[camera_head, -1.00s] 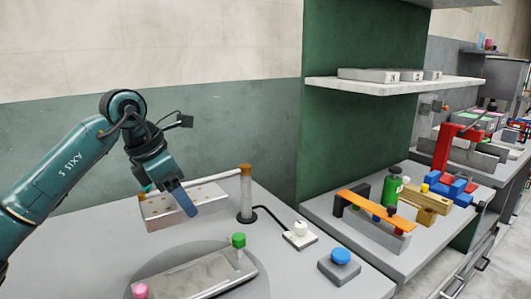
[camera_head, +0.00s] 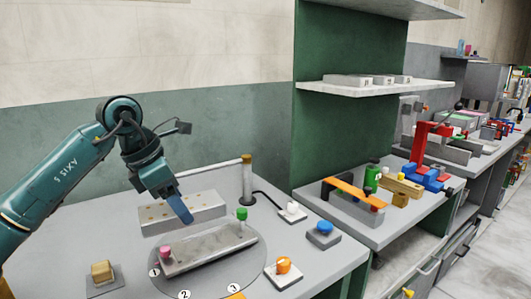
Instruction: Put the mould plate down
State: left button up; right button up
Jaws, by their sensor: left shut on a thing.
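The mould plate (camera_head: 205,218) is a pale grey slab with several small gold spots on its top. My left gripper (camera_head: 182,212), with blue fingers, is shut on it and overlaps its near side. The plate lies behind the round turntable (camera_head: 222,279) in the camera_head view. I cannot tell whether its underside touches anything. On the turntable lies a long grey slab (camera_head: 210,250) with a pink knob (camera_head: 165,252) at its left end and a green knob (camera_head: 242,214) at its right end. My right gripper is not in view.
A post (camera_head: 247,180) with a thin bar stands behind the plate. A blue button (camera_head: 324,228), a white button (camera_head: 292,208) and an orange knob (camera_head: 283,266) are to the right. A yellow block (camera_head: 102,272) sits on a pad at front left. A cluttered bench (camera_head: 407,222) lies beyond.

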aim_at(169, 210)
pick_arm(q)
jog(key=f+m, duration=0.1)
jog(key=s+f+m+g, duration=0.1)
jog(key=m, duration=0.1)
jog(key=f+m+g, duration=0.1)
jog(key=m, duration=0.1)
jog(key=shift+s+a+f+h+p, duration=0.1)
jog(key=shift+s+f+h+p, duration=0.2)
jog(key=shift+s+f+p, duration=0.1)
jog(key=s+a+f+m+g+y+p, duration=0.1)
jog(key=s+f+m+g+y, duration=0.1)
jog(key=s+f+m, duration=0.3)
jog(key=s+a+f+m+g+y+p, duration=0.1)
jog(key=s+f+m, duration=0.3)
jog(key=s+m, duration=0.4)
jog(key=shift+a+f+m+g+y, duration=0.35)
jog(key=shift+m+g+y, duration=0.5)
jog(key=shift+m, duration=2.05)
jog(key=shift+s+d, duration=0.1)
